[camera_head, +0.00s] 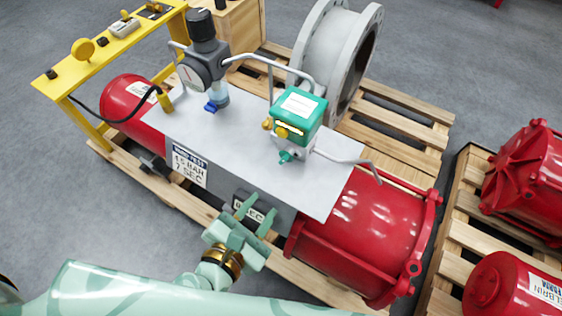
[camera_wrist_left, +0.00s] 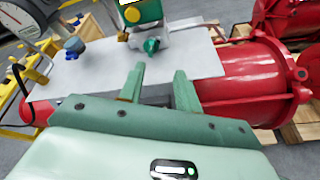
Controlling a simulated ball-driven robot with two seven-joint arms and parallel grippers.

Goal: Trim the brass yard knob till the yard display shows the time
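A teal-topped valve unit (camera_head: 299,112) stands on the grey-white bench plate. It carries a brass-yellow knob (camera_head: 282,132) on its front, a smaller brass part (camera_head: 267,124) at its left side and a green knob (camera_head: 286,156) below. The brass-yellow knob also shows at the top of the left wrist view (camera_wrist_left: 132,14). A dark display box (camera_head: 250,208) on the bench front reads something with "SEC"; its digits are partly hidden by my fingers. My left gripper (camera_head: 256,212) is open and empty in front of this box, below the valve unit. My right gripper is out of view.
A sign (camera_head: 189,166) reads "4.5 BAR 7 SEC". A gauge regulator (camera_head: 203,70) with a blue knob stands left of the valve unit, with grey pipes between and beside them. Red cylinders (camera_head: 365,230) and pallets lie around. The plate before the valve unit is clear.

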